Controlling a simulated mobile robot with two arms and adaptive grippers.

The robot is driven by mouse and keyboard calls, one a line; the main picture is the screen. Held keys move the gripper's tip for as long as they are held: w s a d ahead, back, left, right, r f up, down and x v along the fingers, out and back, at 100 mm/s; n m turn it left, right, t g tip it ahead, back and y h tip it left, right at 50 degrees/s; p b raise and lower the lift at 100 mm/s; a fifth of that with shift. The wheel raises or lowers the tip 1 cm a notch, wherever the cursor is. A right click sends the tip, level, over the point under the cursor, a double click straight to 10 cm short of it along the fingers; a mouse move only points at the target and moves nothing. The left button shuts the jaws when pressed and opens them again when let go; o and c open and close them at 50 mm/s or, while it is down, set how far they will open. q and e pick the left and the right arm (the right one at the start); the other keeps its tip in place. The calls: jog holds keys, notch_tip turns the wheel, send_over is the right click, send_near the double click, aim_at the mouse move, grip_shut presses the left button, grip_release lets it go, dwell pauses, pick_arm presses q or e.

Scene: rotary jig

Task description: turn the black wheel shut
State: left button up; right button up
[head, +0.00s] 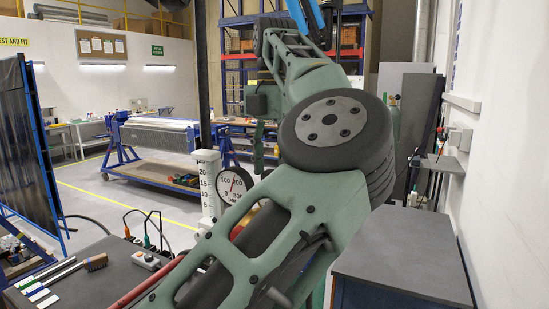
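I cannot make out the black wheel in the head view. A large green and black arm link, with a dark round joint cap, fills the middle and hides much of what stands behind it. A round pressure gauge (232,184) with a white face shows just left of the arm, partly covered by it. A white post with a printed scale (208,188) stands beside the gauge. I cannot make out the fingers of my left or right gripper.
A dark bench (95,278) at lower left carries a brush (95,262), strips and a power socket block (146,260). A grey-topped cabinet (405,255) stands at lower right near the wall. A blue-framed bench (155,140) stands farther back; yellow-lined floor lies between.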

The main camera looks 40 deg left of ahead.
pick_arm(q)
jog(key=shift+r, duration=3.65)
